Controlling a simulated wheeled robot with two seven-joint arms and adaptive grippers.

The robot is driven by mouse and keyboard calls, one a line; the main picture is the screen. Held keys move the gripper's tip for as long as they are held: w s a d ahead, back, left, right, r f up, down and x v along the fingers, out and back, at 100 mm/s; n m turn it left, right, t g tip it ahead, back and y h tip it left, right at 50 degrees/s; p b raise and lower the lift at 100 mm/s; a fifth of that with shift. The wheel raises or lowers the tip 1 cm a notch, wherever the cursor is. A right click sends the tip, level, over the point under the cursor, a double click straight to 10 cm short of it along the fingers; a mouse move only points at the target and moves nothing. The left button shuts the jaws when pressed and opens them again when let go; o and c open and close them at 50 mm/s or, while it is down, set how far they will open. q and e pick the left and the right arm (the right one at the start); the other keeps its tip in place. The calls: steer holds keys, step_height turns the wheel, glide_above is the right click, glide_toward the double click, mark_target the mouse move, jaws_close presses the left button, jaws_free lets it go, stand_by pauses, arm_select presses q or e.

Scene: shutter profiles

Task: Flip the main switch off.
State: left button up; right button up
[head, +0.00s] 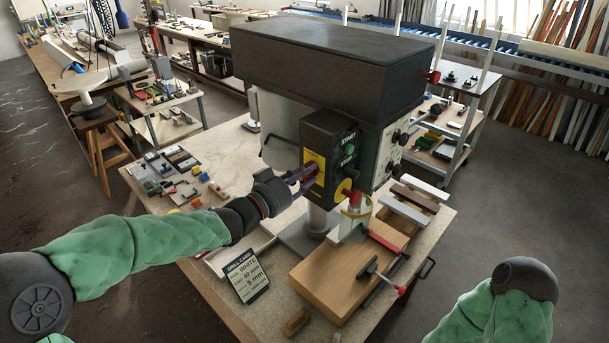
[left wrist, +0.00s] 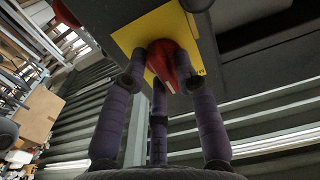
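The main switch (head: 310,171) is a red rotary knob on a yellow plate (head: 314,160), on the left face of the drill press's black control box. In the left wrist view the red knob (left wrist: 166,58) stands on its yellow plate (left wrist: 130,38). My left gripper (head: 302,180) is at the switch. Its purple fingers (left wrist: 160,85) lie around the knob, and their tips appear to touch its sides. The fingers partly hide the knob in the head view. My right gripper is out of view; only part of my right arm shows at the lower right.
The drill press (head: 330,60) has a green start button (head: 351,148) and a red-and-yellow stop button (head: 345,188). A wooden board (head: 335,280) and clamps lie on the workbench (head: 215,145) below, with a drill card (head: 247,277) in front. Small parts lie at the left.

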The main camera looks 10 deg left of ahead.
arm_select(q)
steer(key=v, duration=1.2)
stand_by(0.3)
